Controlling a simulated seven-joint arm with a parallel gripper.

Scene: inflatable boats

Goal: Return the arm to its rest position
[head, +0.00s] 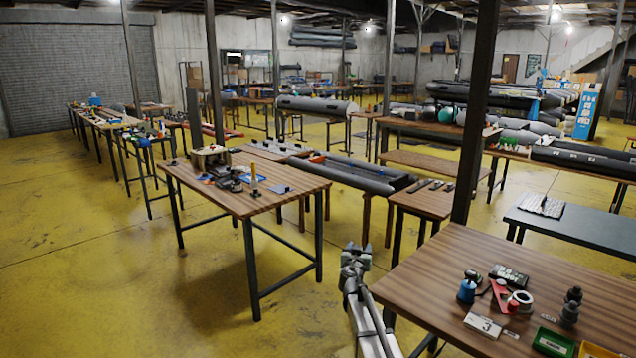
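My gripper (357,250) shows in the head view at the lower middle, at the top end of my grey and white arm. It is just left of the near wooden table (420,273), over the yellow floor, and apart from the things on that table. I see nothing held in it. Its fingers are too small to tell whether they are open or shut.
The near table bears a blue jar (467,291), a red tool (501,296), a tape roll (522,300), a white card (483,325) and a green bin (553,343). A dark post (472,130) rises behind. Another wooden table (290,205) stands left. Yellow floor (130,285) is clear.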

